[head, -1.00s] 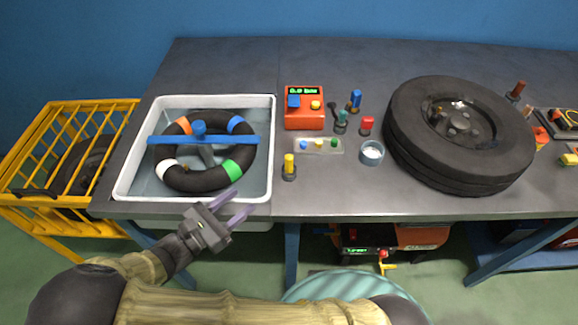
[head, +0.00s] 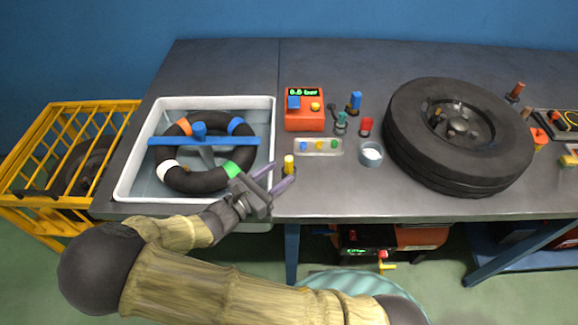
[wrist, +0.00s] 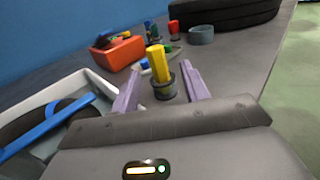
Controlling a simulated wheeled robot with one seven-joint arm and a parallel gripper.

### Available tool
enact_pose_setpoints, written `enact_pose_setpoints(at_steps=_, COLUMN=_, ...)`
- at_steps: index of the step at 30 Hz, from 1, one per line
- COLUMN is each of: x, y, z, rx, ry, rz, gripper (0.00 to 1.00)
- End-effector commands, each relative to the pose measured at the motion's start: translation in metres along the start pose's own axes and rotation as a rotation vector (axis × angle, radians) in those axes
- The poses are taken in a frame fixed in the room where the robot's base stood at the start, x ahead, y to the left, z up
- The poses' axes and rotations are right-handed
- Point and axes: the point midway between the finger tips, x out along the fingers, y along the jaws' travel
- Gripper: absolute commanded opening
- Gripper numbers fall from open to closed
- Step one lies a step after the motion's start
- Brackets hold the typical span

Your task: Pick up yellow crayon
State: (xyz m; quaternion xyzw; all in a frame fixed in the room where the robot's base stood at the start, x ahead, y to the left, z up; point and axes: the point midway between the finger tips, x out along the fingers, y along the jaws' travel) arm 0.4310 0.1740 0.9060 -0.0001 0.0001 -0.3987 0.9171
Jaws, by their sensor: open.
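The yellow crayon (head: 289,162) stands upright in a small dark holder near the front edge of the workbench, just right of the white basin. In the wrist view the yellow crayon (wrist: 157,64) rises from its round dark holder (wrist: 164,88), between the lines of the two fingers and a little beyond them. My gripper (head: 277,178) is open and empty, its purple fingers pointing at the crayon from the front left. In the wrist view my gripper (wrist: 160,85) shows a finger on either side of the crayon. I cannot tell whether either finger touches the holder.
The white basin (head: 128,175) with a black ring and blue bar is left of the crayon. An orange gauge box (head: 304,122), a small clear tray (head: 318,147), a grey cup (head: 370,155) and a big tyre (head: 410,150) stand behind and right. Bare bench (head: 335,195) lies right of the crayon.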

Motion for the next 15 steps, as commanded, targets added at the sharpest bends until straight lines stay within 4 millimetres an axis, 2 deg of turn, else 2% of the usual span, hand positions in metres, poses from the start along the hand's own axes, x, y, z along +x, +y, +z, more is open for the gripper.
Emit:
enact_pose_setpoints(at_steps=8, x=0.006, y=0.0, z=0.001, rx=-0.001, ry=-0.001, rz=-0.001, gripper=0.45)
enact_pose_setpoints(at_steps=15, x=0.04, y=0.002, z=0.005, rx=-0.001, ry=-0.002, rz=-0.002, gripper=0.45)
